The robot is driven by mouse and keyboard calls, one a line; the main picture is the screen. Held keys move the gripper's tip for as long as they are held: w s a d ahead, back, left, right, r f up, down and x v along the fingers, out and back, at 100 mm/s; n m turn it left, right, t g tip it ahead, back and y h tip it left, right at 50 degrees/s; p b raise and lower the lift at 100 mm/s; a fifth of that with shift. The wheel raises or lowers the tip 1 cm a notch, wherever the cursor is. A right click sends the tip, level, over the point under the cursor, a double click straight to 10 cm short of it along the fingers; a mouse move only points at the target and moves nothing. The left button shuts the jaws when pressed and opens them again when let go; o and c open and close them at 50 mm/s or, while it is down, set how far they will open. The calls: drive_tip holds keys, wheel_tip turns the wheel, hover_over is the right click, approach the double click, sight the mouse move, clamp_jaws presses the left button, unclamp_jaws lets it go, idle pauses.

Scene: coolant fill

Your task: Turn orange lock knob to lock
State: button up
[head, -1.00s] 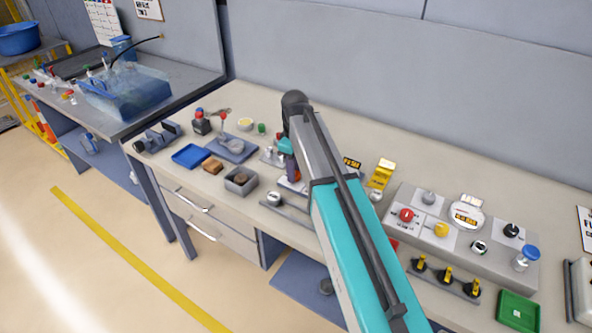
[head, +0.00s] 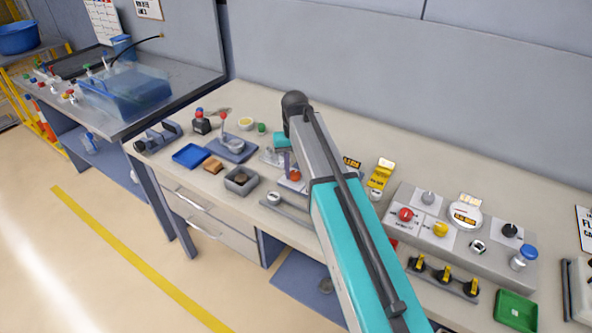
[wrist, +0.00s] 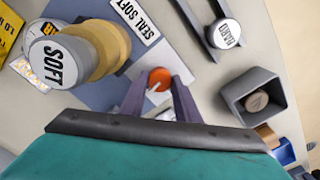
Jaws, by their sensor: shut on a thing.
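The orange lock knob (wrist: 159,79) is round and has a pale mark on its top. In the wrist view it sits between the tips of my gripper (wrist: 158,92), whose two purple fingers are shut on it. It also shows in the head view (head: 295,175), just in front of the fingers. A white plate lettered "SEAL SOFT" (wrist: 137,22) lies beyond it. The lower parts of the fingers' contact with the knob are hard to see.
A tan stepped post with a white "SOFT" cap (wrist: 60,62) stands close on the left. A "HARD" cap (wrist: 227,33) sits on a dark rail at the right. A grey open box (wrist: 253,96) holds a brown round piece. A control panel (head: 455,270) is farther right.

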sight(295, 173)
drive_tip(key=shift+s+f+m, duration=0.1)
drive_tip(key=shift+s+m, duration=0.05)
drive_tip(key=shift+m, duration=0.75)
drive_tip(key=o, duration=1)
drive_tip(key=shift+o, duration=0.2)
drive_tip(key=shift+r, duration=0.2)
wheel_tip(295, 173, up, 14)
drive_tip(key=p, duration=0.8)
drive_tip(key=shift+f, duration=0.2)
